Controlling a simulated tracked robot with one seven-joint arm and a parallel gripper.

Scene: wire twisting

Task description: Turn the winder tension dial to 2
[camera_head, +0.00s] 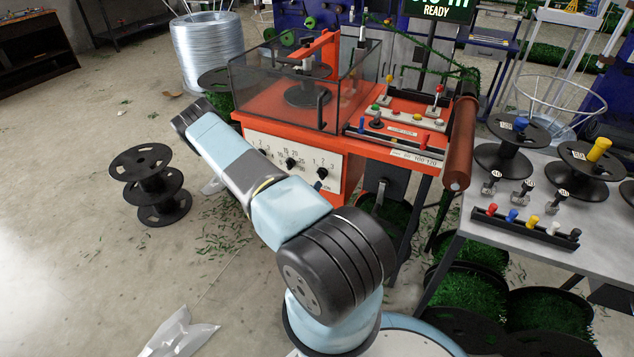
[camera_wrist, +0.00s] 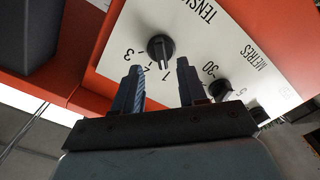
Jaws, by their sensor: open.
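The tension dial (camera_wrist: 160,47) is a black knob on the white panel (camera_wrist: 195,65) of the orange winder; the panel shows upside down in the wrist view. Its white pointer line appears to point at the 1, with the 2 and 3 further round. In the head view the tension dial (camera_head: 322,173) is the right-hand knob on the panel front. My gripper (camera_wrist: 160,65) is open, its two fingers apart on either side below the dial. It looks close to the dial; contact cannot be told. In the head view my arm hides most of my gripper.
The metres dial (camera_wrist: 220,90) sits close beside my gripper's right finger. The orange winder (camera_head: 350,140) has a clear guard box (camera_head: 290,90) on top. A grey table (camera_head: 520,190) with spools stands at the right. An empty black spool (camera_head: 150,185) stands on the floor at left.

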